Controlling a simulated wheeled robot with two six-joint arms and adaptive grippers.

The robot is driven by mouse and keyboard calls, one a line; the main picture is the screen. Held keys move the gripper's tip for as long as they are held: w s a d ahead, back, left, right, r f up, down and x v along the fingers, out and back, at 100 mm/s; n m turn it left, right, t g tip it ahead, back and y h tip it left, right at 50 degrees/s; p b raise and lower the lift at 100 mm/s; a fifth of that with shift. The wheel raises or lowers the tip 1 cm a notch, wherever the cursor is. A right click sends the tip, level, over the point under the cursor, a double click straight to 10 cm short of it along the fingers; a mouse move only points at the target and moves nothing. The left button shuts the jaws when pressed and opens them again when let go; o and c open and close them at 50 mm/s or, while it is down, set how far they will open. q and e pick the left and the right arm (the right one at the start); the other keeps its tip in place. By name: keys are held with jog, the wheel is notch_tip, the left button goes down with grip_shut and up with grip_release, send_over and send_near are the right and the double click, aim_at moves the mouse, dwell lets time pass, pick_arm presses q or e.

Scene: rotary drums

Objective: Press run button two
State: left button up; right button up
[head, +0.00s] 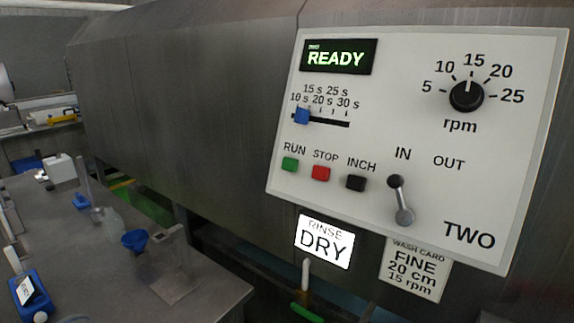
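The control panel marked TWO (400,228) fills the right of the head view on the front of a grey metal drum housing. Its green run button (290,164) sits under the word RUN, left of a red stop button (321,173) and a black inch button (356,183). The display (338,57) reads READY in green. The rpm knob (467,96) points at about 15. The blue time slider (302,116) is at the left end, near 10 s. The lever (400,200) has its black knob up, towards IN. Neither of my grippers is in view.
Below the panel hang a RINSE DRY sign (324,241) and a wash card (416,269) reading FINE, 20 cm, 15 rpm. A grey bench (95,262) at left holds a blue funnel (135,241), bottles and a blue device (31,296). The space before the panel is clear.

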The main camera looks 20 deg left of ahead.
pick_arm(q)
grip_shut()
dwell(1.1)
